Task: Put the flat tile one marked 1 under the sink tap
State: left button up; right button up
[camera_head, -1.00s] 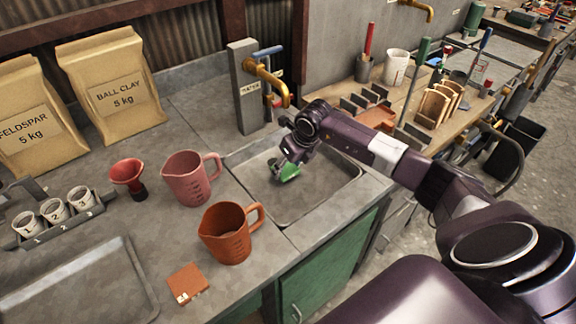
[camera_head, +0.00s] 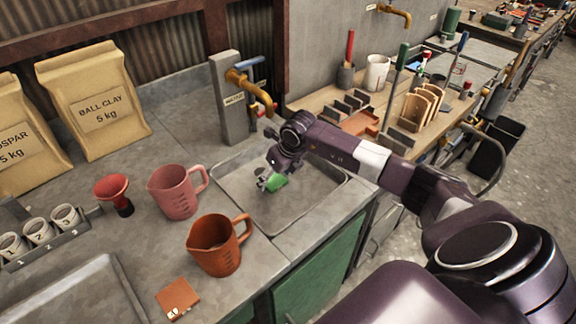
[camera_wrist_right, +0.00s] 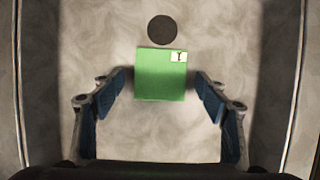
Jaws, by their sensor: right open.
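The flat green tile (camera_head: 277,182) is in the grey sink basin (camera_head: 312,200), below and in front of the brass sink tap (camera_head: 250,92). In the right wrist view the tile (camera_wrist_right: 160,78) shows a white label with a 1, close to the dark round drain (camera_wrist_right: 162,30). My right gripper (camera_head: 267,182) is low in the basin. In the wrist view its fingers (camera_wrist_right: 162,84) are open, one on each side of the tile, with gaps between. The tile looks flat on the basin floor. My left gripper is not in view.
An orange jug (camera_head: 219,245) and a pink jug (camera_head: 176,192) stand left of the sink. A red funnel (camera_head: 114,192), numbered cups (camera_head: 38,231), a metal tray (camera_head: 75,295) and an orange tile (camera_head: 178,299) are on the counter. The basin walls surround my gripper.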

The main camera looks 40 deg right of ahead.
jog(key=shift+b+v, duration=0.65)
jog(key=shift+v, duration=0.6)
jog(key=s+b, duration=0.1)
jog(key=s, duration=0.2)
jog(key=s+b, duration=0.1)
jog(key=s, duration=0.3)
jog(key=s+d+b, duration=0.1)
jog(key=s, duration=0.3)
jog(key=shift+s, duration=0.1)
jog(key=shift+s+r, duration=0.15)
jog(key=shift+s, duration=0.3)
